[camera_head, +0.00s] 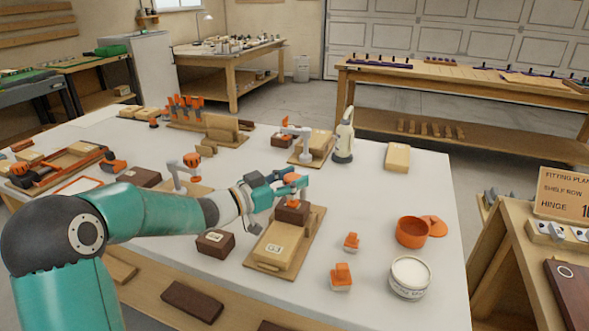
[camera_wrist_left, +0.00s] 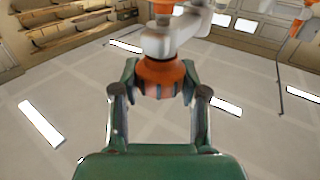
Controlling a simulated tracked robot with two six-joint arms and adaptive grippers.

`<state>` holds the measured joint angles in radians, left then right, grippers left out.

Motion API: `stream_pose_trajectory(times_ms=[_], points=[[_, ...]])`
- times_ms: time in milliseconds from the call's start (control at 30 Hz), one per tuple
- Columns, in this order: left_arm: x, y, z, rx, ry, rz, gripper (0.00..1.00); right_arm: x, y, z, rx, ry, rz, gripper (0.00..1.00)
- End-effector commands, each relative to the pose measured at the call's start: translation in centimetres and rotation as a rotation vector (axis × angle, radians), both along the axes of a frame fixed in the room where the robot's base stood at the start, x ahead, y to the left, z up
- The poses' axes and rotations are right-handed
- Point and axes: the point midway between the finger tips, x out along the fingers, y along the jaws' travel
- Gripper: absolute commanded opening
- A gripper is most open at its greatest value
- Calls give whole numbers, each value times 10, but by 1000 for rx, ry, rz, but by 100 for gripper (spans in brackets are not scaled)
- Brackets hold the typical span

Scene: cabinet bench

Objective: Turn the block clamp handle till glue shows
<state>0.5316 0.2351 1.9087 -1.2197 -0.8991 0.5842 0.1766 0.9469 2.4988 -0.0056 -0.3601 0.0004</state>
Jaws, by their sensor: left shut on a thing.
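The block clamp stands on a wooden board (camera_head: 309,240). A dark brown block (camera_head: 293,213) sits at the back of a light wooden block (camera_head: 277,246) with a white label. My left gripper (camera_head: 285,192) is over the dark block, at the clamp's orange handle (camera_head: 292,177). In the left wrist view the ribbed orange handle (camera_wrist_left: 160,76) sits between the two fingers of my left gripper (camera_wrist_left: 159,90), which is shut on it. A grey clamp part (camera_wrist_left: 163,40) joins the handle. The fingers partly hide the clamp in the head view. I cannot make out any glue.
A dark block (camera_head: 215,243) lies left of the board. Two small orange-topped pieces (camera_head: 341,278), a white tub (camera_head: 409,278) and an orange cup (camera_head: 411,232) stand to the right. Behind are another clamp (camera_head: 305,140) and a pale bottle (camera_head: 344,137).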

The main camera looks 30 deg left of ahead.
Motion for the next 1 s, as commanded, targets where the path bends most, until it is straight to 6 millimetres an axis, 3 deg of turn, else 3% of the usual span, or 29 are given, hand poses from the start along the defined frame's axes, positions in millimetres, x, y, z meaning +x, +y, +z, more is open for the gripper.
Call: stream_pose_trajectory(times_ms=[33,100,400,600,1000], points=[[2,4,11,-3,1,-40,8,0,0,23,0,0,0,0],[2,4,12,-4,0,-107,8,0,0,38,0,-1,0,0],[2,3,9,-4,-3,-394,8,0,0,87,0,0,0,0],[2,2,6,-3,-4,-582,8,0,0,106,0,0,0,0],[2,1,3,-2,-6,-817,8,0,0,117,0,0,0,0]])
